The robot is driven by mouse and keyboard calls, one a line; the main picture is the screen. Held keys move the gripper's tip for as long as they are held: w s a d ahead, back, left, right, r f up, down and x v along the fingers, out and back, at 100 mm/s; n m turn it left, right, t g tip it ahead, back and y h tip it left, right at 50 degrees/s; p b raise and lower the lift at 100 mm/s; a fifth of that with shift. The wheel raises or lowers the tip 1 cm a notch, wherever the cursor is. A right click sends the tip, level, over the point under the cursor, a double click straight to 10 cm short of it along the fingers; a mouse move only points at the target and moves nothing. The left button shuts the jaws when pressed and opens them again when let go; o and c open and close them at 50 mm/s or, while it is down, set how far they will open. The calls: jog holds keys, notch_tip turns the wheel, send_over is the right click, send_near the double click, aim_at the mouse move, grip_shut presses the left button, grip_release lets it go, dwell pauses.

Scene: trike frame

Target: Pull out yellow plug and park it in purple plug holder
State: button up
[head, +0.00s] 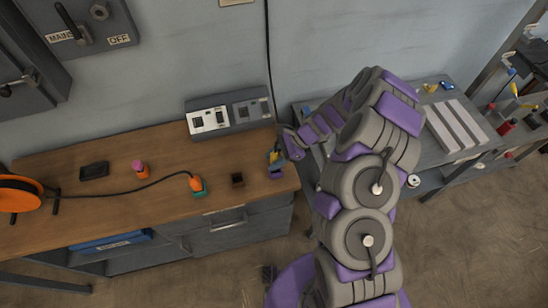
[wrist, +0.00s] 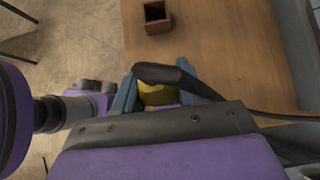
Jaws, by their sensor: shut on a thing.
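My gripper (head: 277,157) is at the right end of the wooden workbench, shut on the yellow plug. In the wrist view, the blue-grey fingers (wrist: 152,94) close around the yellow plug (wrist: 157,92), with its black cable end on top. The purple plug holder (head: 276,173) shows in the head view, on the bench right below the gripper. The plug is over or in it; I cannot tell how deep it sits.
An open dark square holder (head: 237,180) stands to the left. An orange plug (head: 195,183) sits in a teal holder (head: 199,194), its cable running to an orange reel (head: 20,194). A grey socket box (head: 230,116) stands at the wall. A black cable (head: 269,70) hangs behind the gripper.

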jog(key=shift+f+b, duration=0.8)
jog(key=shift+f, duration=0.9)
jog(key=o, duration=1.2)
jog(key=shift+c, duration=0.2)
jog(key=p+v, duration=0.2)
jog(key=v, duration=1.5)
jog(key=shift+d+p, duration=0.2)
jog(key=shift+p, duration=0.1)
jog(key=shift+r, duration=0.1)
